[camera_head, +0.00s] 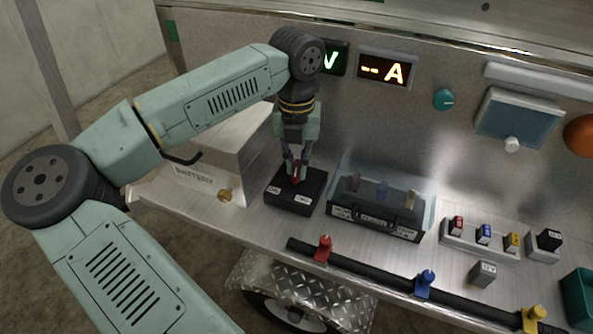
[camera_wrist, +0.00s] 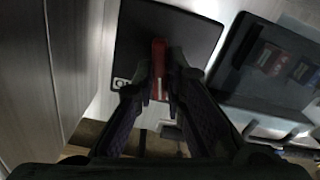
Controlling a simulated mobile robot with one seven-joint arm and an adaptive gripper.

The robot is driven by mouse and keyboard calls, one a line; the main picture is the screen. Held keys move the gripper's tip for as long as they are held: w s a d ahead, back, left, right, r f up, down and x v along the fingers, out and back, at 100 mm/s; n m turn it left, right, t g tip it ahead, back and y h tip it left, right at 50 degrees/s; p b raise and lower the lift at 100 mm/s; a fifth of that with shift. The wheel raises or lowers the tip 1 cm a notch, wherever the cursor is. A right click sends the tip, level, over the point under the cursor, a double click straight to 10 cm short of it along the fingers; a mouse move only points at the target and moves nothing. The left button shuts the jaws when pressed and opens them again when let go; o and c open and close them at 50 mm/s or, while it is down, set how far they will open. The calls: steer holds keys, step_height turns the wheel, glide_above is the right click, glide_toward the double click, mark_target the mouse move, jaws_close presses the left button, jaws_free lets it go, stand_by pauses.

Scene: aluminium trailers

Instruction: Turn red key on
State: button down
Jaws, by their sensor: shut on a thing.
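The red key (camera_head: 294,181) stands on a black switch box (camera_head: 308,204) with white labels; one of them appears to read "ON". In the wrist view the red key (camera_wrist: 158,68) shows between my fingertips over the black box (camera_wrist: 193,30). My gripper (camera_head: 297,167) points down from above and is shut on the red key. It also fills the lower part of the wrist view (camera_wrist: 160,88). The fingers hide part of the key, and I cannot tell which label it points to.
A box marked "BATTERY" (camera_head: 195,184) stands left of the switch box. A clear-covered case (camera_head: 427,187) stands close on the right. A black bar with red (camera_head: 323,248), blue (camera_head: 425,284) and yellow (camera_head: 533,318) clamps runs along the front. The display (camera_head: 387,69) shows "-- A".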

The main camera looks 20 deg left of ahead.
mark_target(297, 167)
steer(key=m+b, duration=0.3)
steer(key=m, duration=0.3)
steer(key=shift+f, duration=0.1)
steer(key=m+b, duration=0.1)
steer(key=m, duration=0.4)
steer(key=shift+m, duration=0.4)
steer(key=c, duration=1.6)
jaws_free()
steer(key=shift+c, duration=0.2)
step_height(297, 167, up, 12)
